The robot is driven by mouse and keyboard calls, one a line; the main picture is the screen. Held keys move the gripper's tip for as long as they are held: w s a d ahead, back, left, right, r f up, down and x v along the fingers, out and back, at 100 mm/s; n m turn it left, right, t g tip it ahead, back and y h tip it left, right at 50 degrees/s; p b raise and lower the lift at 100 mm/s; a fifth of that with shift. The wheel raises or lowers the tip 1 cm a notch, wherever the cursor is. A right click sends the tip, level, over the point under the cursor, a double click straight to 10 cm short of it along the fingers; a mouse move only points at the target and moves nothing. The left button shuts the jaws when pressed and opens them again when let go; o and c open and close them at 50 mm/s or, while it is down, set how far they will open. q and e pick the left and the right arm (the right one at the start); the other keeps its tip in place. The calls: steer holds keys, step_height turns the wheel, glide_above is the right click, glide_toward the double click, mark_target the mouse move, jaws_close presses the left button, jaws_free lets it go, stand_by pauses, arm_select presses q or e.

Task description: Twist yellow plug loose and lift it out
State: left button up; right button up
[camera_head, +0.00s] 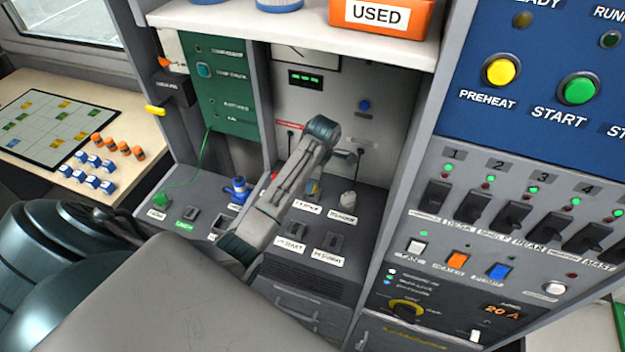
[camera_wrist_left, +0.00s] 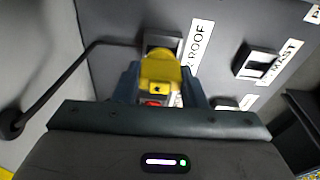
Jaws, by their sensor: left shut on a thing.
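The yellow plug (camera_wrist_left: 160,72) is between the two blue-grey fingers of my left gripper (camera_wrist_left: 161,86) in the left wrist view. The fingers are shut on its sides. A dark socket opening (camera_wrist_left: 163,41) shows just beyond the plug, beside a white label ending in ROOF (camera_wrist_left: 196,45). I cannot tell how far the plug sits in a socket. A small red patch shows below the plug, between the fingers. In the head view my left arm reaches over the sloped grey socket panel (camera_head: 270,238) and mostly hides the gripper and plug. My right gripper is not in view.
A black cable (camera_wrist_left: 62,82) runs beside the plug. A MAST socket (camera_wrist_left: 258,63) is to its right. A blue plug (camera_head: 238,190) and a green cable (camera_head: 190,168) are on the panel's left. An orange USED bin (camera_head: 381,17) sits on the shelf above; the switch cabinet (camera_head: 515,150) stands right.

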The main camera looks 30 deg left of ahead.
arm_select(q)
steer(key=shift+f, duration=0.15)
steer(key=shift+f, duration=0.75)
steer(key=shift+f, duration=0.1)
steer(key=o, duration=1.1)
steer(key=shift+c, duration=0.2)
